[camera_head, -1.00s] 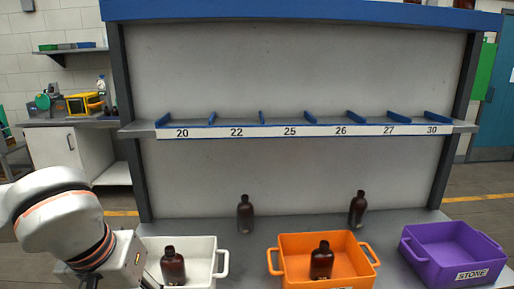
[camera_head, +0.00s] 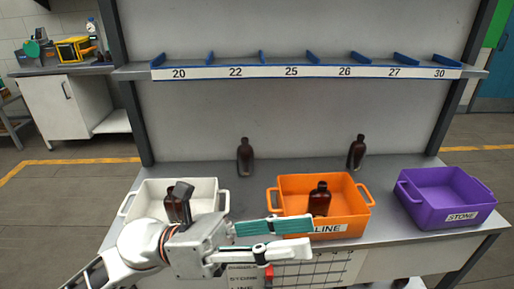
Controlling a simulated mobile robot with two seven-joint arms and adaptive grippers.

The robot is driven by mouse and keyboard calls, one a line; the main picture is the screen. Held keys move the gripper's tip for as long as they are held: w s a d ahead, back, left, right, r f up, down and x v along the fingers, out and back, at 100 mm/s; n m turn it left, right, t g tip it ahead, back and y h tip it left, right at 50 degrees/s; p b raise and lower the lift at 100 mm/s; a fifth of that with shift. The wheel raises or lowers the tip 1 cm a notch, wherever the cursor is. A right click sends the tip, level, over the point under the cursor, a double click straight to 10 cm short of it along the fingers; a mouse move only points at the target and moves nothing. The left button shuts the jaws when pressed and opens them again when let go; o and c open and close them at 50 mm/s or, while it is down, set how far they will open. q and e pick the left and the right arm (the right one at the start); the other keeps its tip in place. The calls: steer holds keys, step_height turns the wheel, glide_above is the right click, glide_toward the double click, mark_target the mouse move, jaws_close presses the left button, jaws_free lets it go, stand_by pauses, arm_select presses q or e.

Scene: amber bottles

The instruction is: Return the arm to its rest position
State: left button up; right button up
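My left arm comes in from the lower left. Its gripper (camera_head: 312,236) points right, in front of the white and orange bins, with its two fingers apart and nothing between them. An amber bottle (camera_head: 171,209) stands in the white bin (camera_head: 211,186), partly hidden behind my gripper's body. Another amber bottle (camera_head: 319,199) stands in the orange bin (camera_head: 346,221), whose label is partly covered by a finger. Two more amber bottles, one left (camera_head: 245,157) and one right (camera_head: 357,152), stand at the back of the grey table.
A purple bin (camera_head: 448,197) labelled STONE sits empty at the table's right. A numbered shelf (camera_head: 300,71) with blue dividers and empty slots spans above. A printed sheet with a grid (camera_head: 310,271) shows below the table's front edge.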

arm_select(q)
steer(key=w+a+f+n+t+y, duration=0.2)
steer(key=w+a+f+n+t, duration=0.25)
steer(key=w+n+t, duration=0.6)
steer(key=w+a+f+n+t+y, duration=0.25)
steer(key=a+f+n+t, duration=0.4)
steer(key=n, duration=0.85)
step_height(320, 180, down, 9)
steer(key=w+a+n+t+y, duration=0.2)
steer(key=w+n+t+y, duration=0.15)
steer(key=n+y, duration=0.35)
steer(key=s+a+f+n+g+y, duration=0.2)
steer(key=s+a+f+n, duration=0.2)
steer(key=f, duration=0.5)
steer(key=s+a+f+n+g+y, duration=0.2)
steer(key=s+f+n, duration=0.3)
steer(key=f, duration=0.5)
steer(key=s+a+f+n+g+y, duration=0.2)
steer(key=s+a+f+n, duration=0.3)
steer(key=f, duration=0.4)
steer(key=shift+s+a+f+n+y, duration=0.3)
steer(key=shift+s+a+n+y, duration=0.05)
steer(key=shift+s+y, duration=0.4)
steer(key=shift+g, duration=0.25)
